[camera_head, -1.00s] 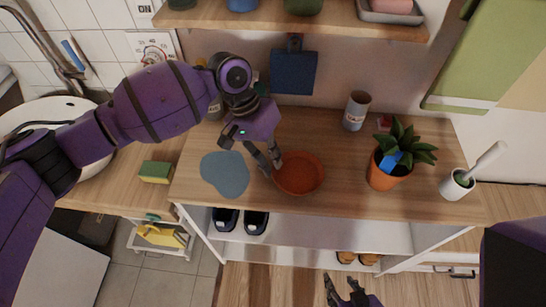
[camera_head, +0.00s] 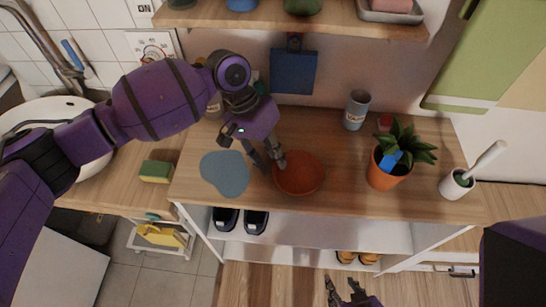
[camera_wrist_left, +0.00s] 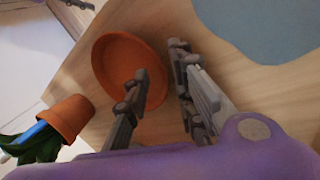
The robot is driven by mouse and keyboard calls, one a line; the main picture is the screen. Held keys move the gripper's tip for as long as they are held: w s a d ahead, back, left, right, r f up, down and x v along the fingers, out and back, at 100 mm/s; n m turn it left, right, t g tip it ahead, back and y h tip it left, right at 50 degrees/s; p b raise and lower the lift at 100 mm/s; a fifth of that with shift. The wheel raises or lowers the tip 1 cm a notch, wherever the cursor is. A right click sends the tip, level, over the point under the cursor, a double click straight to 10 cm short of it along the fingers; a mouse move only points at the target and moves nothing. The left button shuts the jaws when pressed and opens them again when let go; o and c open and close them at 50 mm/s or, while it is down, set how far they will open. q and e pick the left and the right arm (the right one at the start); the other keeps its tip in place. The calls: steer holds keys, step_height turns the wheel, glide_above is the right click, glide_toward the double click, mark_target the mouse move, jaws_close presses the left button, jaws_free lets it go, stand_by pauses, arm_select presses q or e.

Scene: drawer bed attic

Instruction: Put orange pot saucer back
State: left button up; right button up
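The orange pot saucer (camera_head: 304,175) lies flat on the wooden top, right of a blue-grey mat. It also shows in the left wrist view (camera_wrist_left: 120,62). My left gripper (camera_head: 270,163) points down at the saucer's left rim. In the left wrist view its fingers (camera_wrist_left: 160,90) are apart, one over the saucer's inside and the other outside the rim; whether either touches it I cannot tell. The orange pot (camera_head: 382,176) with a green plant stands upright to the right, with something blue in it. My right gripper (camera_head: 346,290) is low in the view, open and empty.
The blue-grey mat (camera_head: 225,174) lies left of the saucer. A grey cup (camera_head: 356,108) stands behind, and a white holder with a brush (camera_head: 457,184) at the right. A shelf (camera_head: 300,19) overhangs the back. Bare wood lies between saucer and pot.

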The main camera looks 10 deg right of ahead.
arm_select(q)
steer(key=v, duration=1.1)
steer(key=shift+r, duration=0.3)
steer(key=shift+w, duration=0.15)
